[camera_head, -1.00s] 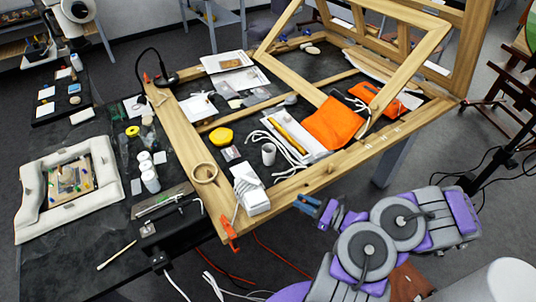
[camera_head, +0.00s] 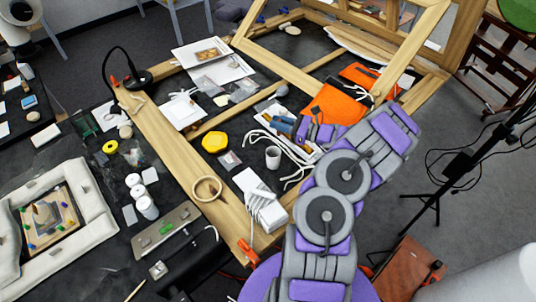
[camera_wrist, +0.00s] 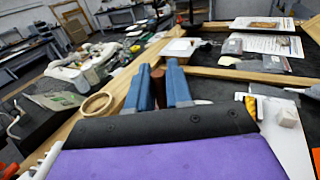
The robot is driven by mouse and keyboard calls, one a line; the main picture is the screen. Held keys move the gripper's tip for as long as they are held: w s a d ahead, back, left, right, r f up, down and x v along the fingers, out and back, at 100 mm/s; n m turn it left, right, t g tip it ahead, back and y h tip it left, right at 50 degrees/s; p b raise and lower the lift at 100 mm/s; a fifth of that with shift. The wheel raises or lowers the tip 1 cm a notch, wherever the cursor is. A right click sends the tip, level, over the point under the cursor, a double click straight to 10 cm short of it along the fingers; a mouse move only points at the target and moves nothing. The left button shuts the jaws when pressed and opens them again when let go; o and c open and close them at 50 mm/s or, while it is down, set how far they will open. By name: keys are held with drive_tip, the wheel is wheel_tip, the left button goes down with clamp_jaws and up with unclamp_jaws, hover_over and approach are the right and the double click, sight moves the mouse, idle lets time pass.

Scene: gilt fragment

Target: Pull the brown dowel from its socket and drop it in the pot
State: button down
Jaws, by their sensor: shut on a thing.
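The brown dowel (camera_wrist: 158,86) shows in the wrist view as a dark brown upright piece between my two blue fingers. My gripper (camera_wrist: 159,84) is shut on it. In the head view my gripper (camera_head: 283,126) is over the white board, near the orange cloth, and the dowel cannot be made out there. No socket can be made out, so I cannot tell whether the dowel's lower end is in it. A small white cup (camera_head: 273,158), which may be the pot, stands just below and left of my gripper in the head view.
A wooden frame (camera_head: 172,141) surrounds the work area. A yellow piece (camera_head: 214,142), a wooden ring (camera_head: 207,188), a white block (camera_head: 267,212) and white cords lie nearby. The orange cloth (camera_head: 335,105) lies right of my gripper. A raised wooden frame stands behind.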

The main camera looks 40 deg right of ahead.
sight(278, 135)
drive_tip(key=shift+a+f+b, duration=0.25)
drive_tip(key=shift+f+b, duration=0.05)
drive_tip(key=shift+f, duration=0.1)
drive_tip(key=shift+d+f+b, duration=0.1)
drive_tip(key=shift+f+b, duration=1.5)
drive_tip(key=shift+f, duration=1)
drive_tip(key=c, duration=1)
unclamp_jaws()
drive_tip(key=shift+o, duration=0.2)
drive_tip(key=shift+s, duration=0.1)
drive_tip(key=p+v, duration=0.2)
drive_tip(key=v, duration=1.5)
